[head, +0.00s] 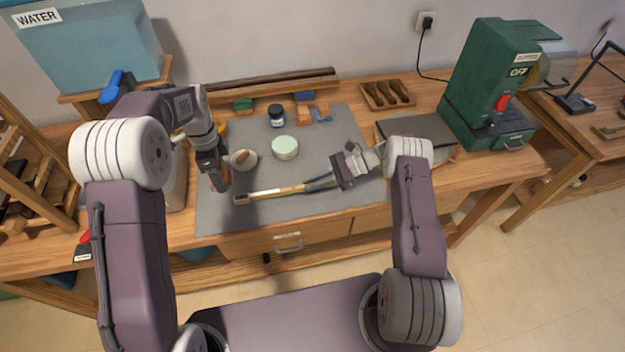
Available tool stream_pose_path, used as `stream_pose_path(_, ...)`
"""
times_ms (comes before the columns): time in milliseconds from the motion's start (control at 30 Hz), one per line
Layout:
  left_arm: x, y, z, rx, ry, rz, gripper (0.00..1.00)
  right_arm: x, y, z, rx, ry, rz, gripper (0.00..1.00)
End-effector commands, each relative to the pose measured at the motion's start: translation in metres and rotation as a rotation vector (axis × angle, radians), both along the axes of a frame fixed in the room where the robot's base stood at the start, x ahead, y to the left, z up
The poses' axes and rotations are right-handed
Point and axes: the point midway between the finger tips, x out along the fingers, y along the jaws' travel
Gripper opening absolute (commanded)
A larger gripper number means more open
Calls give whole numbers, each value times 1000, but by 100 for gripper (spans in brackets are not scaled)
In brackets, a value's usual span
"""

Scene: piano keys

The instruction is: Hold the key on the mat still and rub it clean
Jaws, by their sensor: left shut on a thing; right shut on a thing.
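My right gripper (335,178) is shut at the key's right end and covers that end. My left gripper (219,187) points down over the mat's left side, just left of the key's left tip and apart from it. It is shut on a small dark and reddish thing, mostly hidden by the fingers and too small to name.
A wooden tray (387,95) lies at the back. A green machine (490,80) stands at the right. The mat's front strip is clear.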

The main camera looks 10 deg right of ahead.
Motion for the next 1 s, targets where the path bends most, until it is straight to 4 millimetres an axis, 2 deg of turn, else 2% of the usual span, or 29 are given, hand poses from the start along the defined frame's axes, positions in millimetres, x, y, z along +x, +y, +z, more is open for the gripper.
stream_pose_path(400,0,0,0,0,0,0,23,0,0,-24,0,0,0,0)
stream_pose_path(1000,0,0,0,0,0,0,23,0,0,-25,0,0,0,0)
